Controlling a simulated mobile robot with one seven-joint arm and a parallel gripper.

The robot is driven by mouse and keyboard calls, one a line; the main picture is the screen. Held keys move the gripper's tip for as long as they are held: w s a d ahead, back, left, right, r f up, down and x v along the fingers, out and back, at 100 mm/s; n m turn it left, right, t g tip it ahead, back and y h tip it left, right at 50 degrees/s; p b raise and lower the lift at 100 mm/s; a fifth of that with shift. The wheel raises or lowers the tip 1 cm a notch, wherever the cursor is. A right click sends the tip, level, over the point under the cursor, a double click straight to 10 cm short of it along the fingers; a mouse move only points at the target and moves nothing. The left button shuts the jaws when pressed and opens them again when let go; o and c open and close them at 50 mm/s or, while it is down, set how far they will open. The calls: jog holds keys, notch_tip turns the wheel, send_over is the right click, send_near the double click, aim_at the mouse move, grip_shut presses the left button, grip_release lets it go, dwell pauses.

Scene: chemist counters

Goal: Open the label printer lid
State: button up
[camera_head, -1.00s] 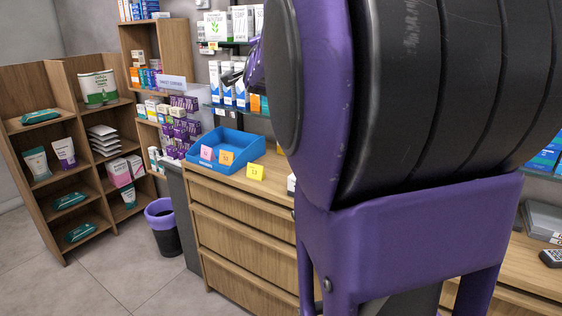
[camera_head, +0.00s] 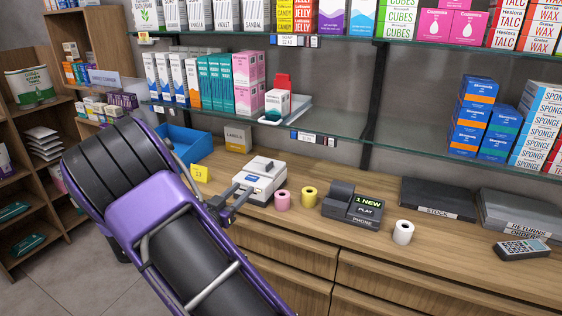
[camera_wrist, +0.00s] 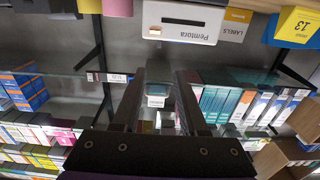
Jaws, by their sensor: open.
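The label printer (camera_head: 262,182) is a small white box with a grey piece on top. It stands on the wooden counter, and its lid looks shut. In the wrist view the printer (camera_wrist: 185,20) is upside down at the top edge, showing its dark slot and the name "Pemtora"; its lid is out of that view. My gripper (camera_head: 232,199) is at the printer's front left in the head view, close to it; whether it touches is unclear. In the wrist view my gripper (camera_wrist: 159,76) has its two fingers apart with nothing held between them.
A pink roll (camera_head: 282,200), a yellow roll (camera_head: 309,197) and a phone unit (camera_head: 352,206) stand right of the printer. A labels box (camera_head: 238,139) and a yellow "13" card (camera_head: 199,173) are behind and left. A glass shelf (camera_head: 335,143) overhangs the counter's back.

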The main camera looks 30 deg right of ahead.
aim_at(266, 167)
jog(key=x, duration=1.7)
jog(key=shift+d, duration=0.1)
grip_shut()
dwell(0.8)
